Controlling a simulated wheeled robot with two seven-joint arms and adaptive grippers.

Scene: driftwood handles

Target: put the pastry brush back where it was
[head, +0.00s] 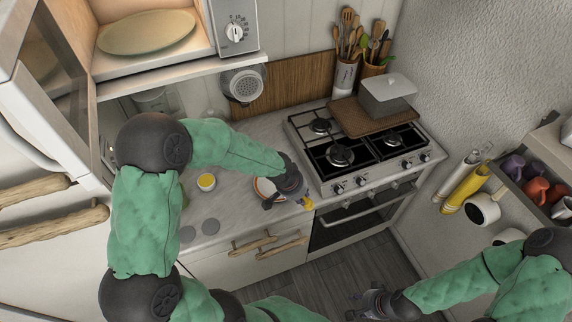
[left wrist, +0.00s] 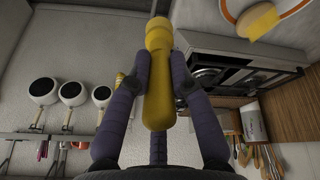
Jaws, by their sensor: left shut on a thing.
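My left gripper (head: 301,197) is shut on a yellow-handled tool, which I take to be the pastry brush (head: 307,204). It is above the front edge of the counter, left of the stove. In the left wrist view the brush's yellow handle (left wrist: 157,85) lies between the two fingers; its bristles cannot be made out. A bowl with an orange rim (head: 262,187) is beside the gripper, partly hidden by it. My right gripper (head: 352,304) is low at the right, over the floor, apparently open and empty.
The stove (head: 345,150) stands right of the counter (head: 228,190), with a board and a lidded box on it. Utensil crocks (head: 345,75) stand behind. Cups (head: 535,188) sit on a rack at the right wall.

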